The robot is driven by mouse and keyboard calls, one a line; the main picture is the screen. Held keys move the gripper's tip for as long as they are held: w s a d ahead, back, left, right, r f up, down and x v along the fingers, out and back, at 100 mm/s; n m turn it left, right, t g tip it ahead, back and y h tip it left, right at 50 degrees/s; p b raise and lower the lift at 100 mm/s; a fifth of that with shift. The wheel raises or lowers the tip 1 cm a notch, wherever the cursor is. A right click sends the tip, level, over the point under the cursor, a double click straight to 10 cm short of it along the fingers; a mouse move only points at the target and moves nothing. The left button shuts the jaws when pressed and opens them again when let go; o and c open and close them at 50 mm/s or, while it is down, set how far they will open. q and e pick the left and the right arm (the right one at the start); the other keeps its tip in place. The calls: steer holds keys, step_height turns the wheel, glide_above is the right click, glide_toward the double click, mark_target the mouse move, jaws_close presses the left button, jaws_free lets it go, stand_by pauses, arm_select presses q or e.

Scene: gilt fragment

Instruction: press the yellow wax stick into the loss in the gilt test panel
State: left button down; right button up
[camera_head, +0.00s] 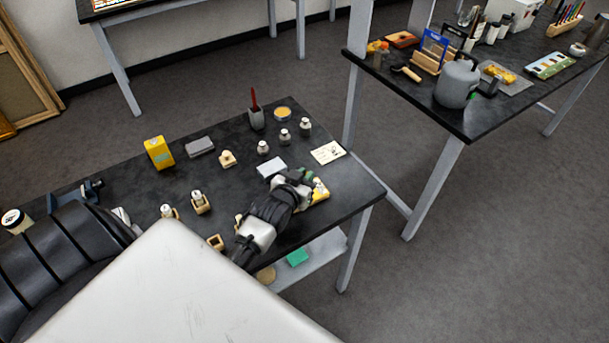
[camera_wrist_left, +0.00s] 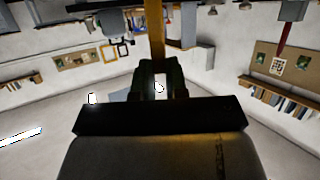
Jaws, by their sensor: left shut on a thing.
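My left gripper (camera_head: 306,177) is over the right end of the near black table, and its arm comes in from the left. In the left wrist view a long yellow-brown stick (camera_wrist_left: 156,38) stands out from between the dark fingers (camera_wrist_left: 158,88), which are shut on it. In the head view a yellow piece (camera_head: 320,190) with a pale part shows just beside the fingertips. The gripper partly hides it. I cannot tell whether it is the gilt panel or the stick, nor whether the stick touches anything. No loss can be made out. My right gripper is not in view.
A second table (camera_head: 460,118) with a grey pot (camera_head: 457,83) stands behind right.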

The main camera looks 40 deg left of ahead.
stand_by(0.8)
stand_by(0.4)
arm_select(q)
steer(key=shift+f, duration=0.35)
stand_by(2.8)
step_height(320, 180, up, 5)
steer(key=p, duration=0.5)
steer(key=shift+r, duration=0.1)
stand_by(0.6)
